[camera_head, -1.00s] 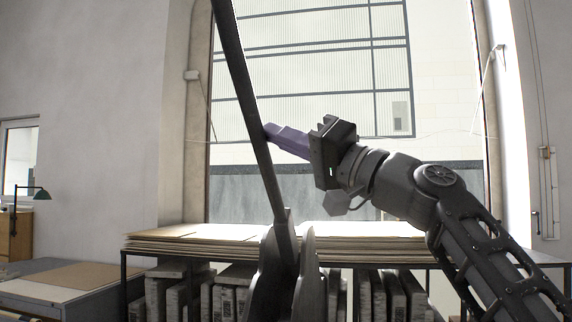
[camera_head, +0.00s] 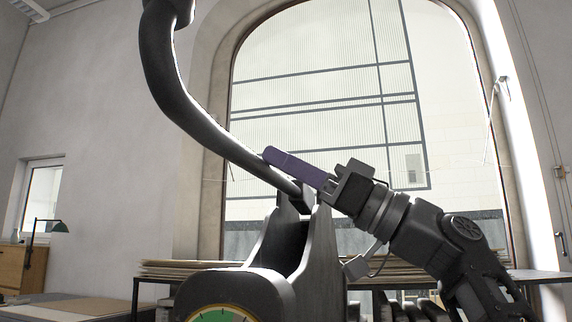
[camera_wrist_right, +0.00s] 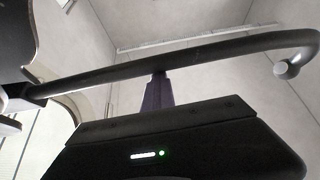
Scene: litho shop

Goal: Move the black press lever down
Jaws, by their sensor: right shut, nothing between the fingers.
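The black press lever (camera_head: 195,122) is a long curved dark bar. In the head view it runs from the top left down to the dark press frame (camera_head: 318,255), tilted well over to the left. My right gripper (camera_head: 270,156) has purple fingers, shut and empty, with the tips at the lever's lower part, seemingly touching it. In the right wrist view the lever (camera_wrist_right: 200,55) crosses the picture, its knob end at the right, and the purple fingers (camera_wrist_right: 158,92) reach up to it. My left gripper is out of view.
A gauge with a green face (camera_head: 218,314) sits low on the press. Behind stands a rack topped with flat sheets (camera_head: 160,268). The space left of the lever looks free.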

